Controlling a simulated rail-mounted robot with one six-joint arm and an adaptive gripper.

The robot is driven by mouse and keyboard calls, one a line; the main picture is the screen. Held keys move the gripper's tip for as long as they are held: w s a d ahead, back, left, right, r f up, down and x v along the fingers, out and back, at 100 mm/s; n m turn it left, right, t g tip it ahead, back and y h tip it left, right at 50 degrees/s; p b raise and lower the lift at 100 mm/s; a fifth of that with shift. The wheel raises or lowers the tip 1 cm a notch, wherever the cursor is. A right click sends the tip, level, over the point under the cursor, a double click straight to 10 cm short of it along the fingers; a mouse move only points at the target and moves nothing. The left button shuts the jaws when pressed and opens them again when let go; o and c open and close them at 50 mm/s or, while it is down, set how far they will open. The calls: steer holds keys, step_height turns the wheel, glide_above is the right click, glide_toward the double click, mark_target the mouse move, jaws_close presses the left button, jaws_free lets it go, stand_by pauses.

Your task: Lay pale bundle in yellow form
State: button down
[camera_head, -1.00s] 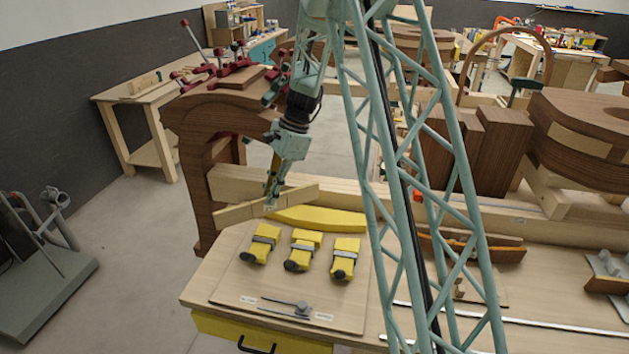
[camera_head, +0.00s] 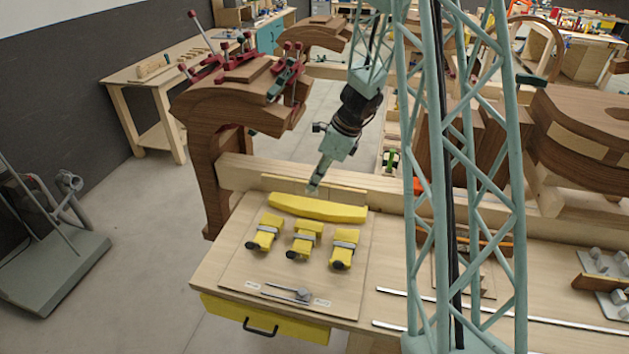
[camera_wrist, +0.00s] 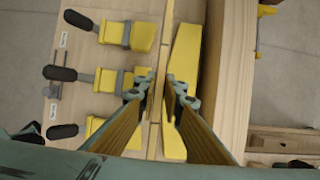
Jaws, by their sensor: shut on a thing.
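The pale bundle (camera_head: 345,190) is a long thin wooden strip stack. My gripper (camera_head: 314,188) is shut on its middle. In the head view the bundle shows just beyond the top edge of the yellow form (camera_head: 318,209), nearly parallel to it. In the wrist view the bundle (camera_wrist: 157,100) runs lengthwise between my fingertips (camera_wrist: 160,98), with the yellow form (camera_wrist: 184,75) directly to its right. The form is a long, shallowly curved block on the board. I cannot tell the exact height of the bundle above it.
Several yellow clamps (camera_head: 304,240) with black handles lie on the board (camera_head: 235,265), near side of the form. A thick wooden beam (camera_head: 238,174) runs behind the form. A dark curved wooden piece (camera_head: 205,150) stands at the left. Small metal tools (camera_head: 288,293) lie in front.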

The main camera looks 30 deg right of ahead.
mark_target(329, 186)
steer(key=shift+f, duration=0.25)
steer(key=shift+f, duration=0.8)
steer(key=shift+f+b, duration=4.55)
steer(key=shift+f, duration=0.55)
steer(key=shift+f+b, duration=0.3)
steer(key=shift+f, duration=0.05)
steer(key=c, duration=2.6)
jaws_free()
steer(key=shift+c, duration=0.2)
steer(key=shift+r, duration=0.1)
steer(key=shift+v, duration=5.9)
